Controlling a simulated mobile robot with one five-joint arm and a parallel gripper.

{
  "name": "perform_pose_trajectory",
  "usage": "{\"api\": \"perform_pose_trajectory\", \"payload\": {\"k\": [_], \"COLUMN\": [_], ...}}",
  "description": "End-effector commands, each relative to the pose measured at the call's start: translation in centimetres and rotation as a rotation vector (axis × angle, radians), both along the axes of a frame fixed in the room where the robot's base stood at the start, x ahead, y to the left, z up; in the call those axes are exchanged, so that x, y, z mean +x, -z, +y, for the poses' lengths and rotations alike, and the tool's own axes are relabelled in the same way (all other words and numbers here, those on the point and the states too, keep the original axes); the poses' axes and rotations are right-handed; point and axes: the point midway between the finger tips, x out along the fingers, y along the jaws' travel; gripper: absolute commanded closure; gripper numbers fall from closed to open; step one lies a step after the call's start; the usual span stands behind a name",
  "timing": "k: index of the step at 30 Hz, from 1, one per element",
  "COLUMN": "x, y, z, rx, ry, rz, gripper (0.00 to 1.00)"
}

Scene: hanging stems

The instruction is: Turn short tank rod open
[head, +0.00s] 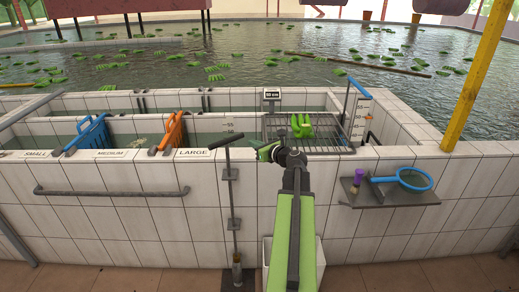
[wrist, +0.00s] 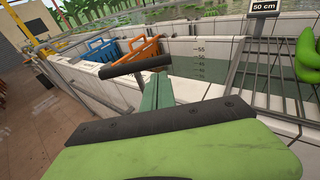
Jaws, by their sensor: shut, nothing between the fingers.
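A dark upright rod with a T-shaped crossbar handle (head: 226,141) runs down the outside of the tiled tank wall through brackets to a fitting near the floor. Its crossbar handle also shows in the wrist view (wrist: 138,66), just beyond my fingers. My gripper (head: 264,152) is shut and empty, to the right of the handle at about the wall-top height. In the wrist view my gripper's green fingers (wrist: 155,92) are together below the handle; whether they touch it I cannot tell. A second, blue rod (head: 348,98) stands at the right end of the tank.
Blue (head: 92,134) and orange (head: 174,132) slotted panels stand in the tank channel by size labels. A wire rack (head: 330,142) holds a green bunch (head: 301,126). A shelf (head: 395,194) with a blue-rimmed net (head: 413,179) is at right. A rail (head: 110,192) crosses the wall.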

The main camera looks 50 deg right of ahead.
Motion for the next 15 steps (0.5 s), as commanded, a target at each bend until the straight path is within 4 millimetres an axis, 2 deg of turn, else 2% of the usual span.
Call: {"api": "perform_pose_trajectory", "payload": {"k": [1, 6, 10, 15], "x": [1.4, 4.7, 6.4, 7.2], "y": [0.5, 1.1, 1.4, 1.5], "z": [-0.4, -1.1, -1.3, -1.6], "rx": [0.001, -0.001, -0.001, 0.000], "ry": [-0.003, -0.001, -0.001, 0.002], "rz": [0.000, 0.001, 0.001, 0.000], "gripper": [1.00, 1.00, 1.00, 1.00]}}
